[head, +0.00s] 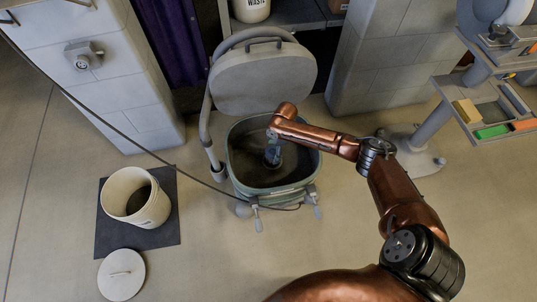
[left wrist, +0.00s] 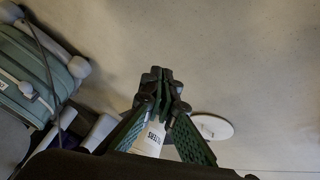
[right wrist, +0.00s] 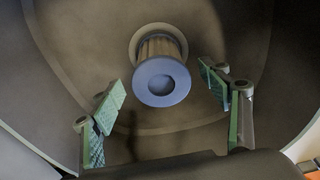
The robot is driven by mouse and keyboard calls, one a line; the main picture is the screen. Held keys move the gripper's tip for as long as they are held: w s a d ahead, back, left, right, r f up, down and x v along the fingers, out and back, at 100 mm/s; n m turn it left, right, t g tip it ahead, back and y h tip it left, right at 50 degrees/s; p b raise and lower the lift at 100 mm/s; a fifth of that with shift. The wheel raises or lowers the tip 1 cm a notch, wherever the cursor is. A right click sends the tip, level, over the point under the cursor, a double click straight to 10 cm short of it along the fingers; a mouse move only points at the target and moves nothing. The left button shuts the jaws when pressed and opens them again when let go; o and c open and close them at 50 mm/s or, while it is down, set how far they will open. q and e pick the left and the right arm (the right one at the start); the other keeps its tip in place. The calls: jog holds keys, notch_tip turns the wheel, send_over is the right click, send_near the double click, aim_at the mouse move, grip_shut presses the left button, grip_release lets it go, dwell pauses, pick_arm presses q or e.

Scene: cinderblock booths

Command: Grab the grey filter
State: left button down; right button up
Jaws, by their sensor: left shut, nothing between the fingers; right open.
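The filter (right wrist: 160,77) shows in the right wrist view. It has a round blue-grey end cap with a recessed centre and a brownish pleated body. It is mounted inside the open tub (head: 311,165) of a wheeled machine. My right gripper (right wrist: 165,97) reaches into the tub. Its green-padded fingers are spread on either side, apart from the filter. In the head view my right gripper and wrist largely hide the filter. My left gripper (left wrist: 161,82) is shut and empty above the floor, outside the head view.
The machine's round lid (head: 264,78) stands open behind the tub. A white bucket (head: 153,208) stands on a dark mat (head: 112,238), with a white lid (head: 121,275) on the floor in front. A black cable crosses the left side. A tool cart (head: 480,128) stands at right.

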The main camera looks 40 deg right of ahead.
jog(key=shift+w+a+f+b, duration=0.1)
jog(key=shift+a+f+b, duration=0.05)
jog(key=shift+f, duration=0.3)
jog(key=shift+w+a+f+b, duration=0.1)
jog(key=shift+f+b, duration=0.05)
jog(key=shift+f, duration=0.25)
jog(key=f+b, duration=0.2)
jog(key=f, duration=0.1)
jog(key=shift+a, duration=0.2)
jog(key=shift+w+a+f+b, duration=0.1)
jog(key=shift+w+f+b, duration=0.05)
jog(key=shift+f+b, duration=0.75)
pick_arm(q)
notch_tip(320, 180, down, 7)
jog(key=a+t, duration=0.1)
jog(key=t, duration=0.2)
jog(key=shift+a+r+m, duration=0.2)
jog(key=shift+m, duration=0.1)
jog(key=shift+w, duration=0.15)
pick_arm(e)
jog(key=c, duration=1.4)
jog(key=shift+r, duration=0.1)
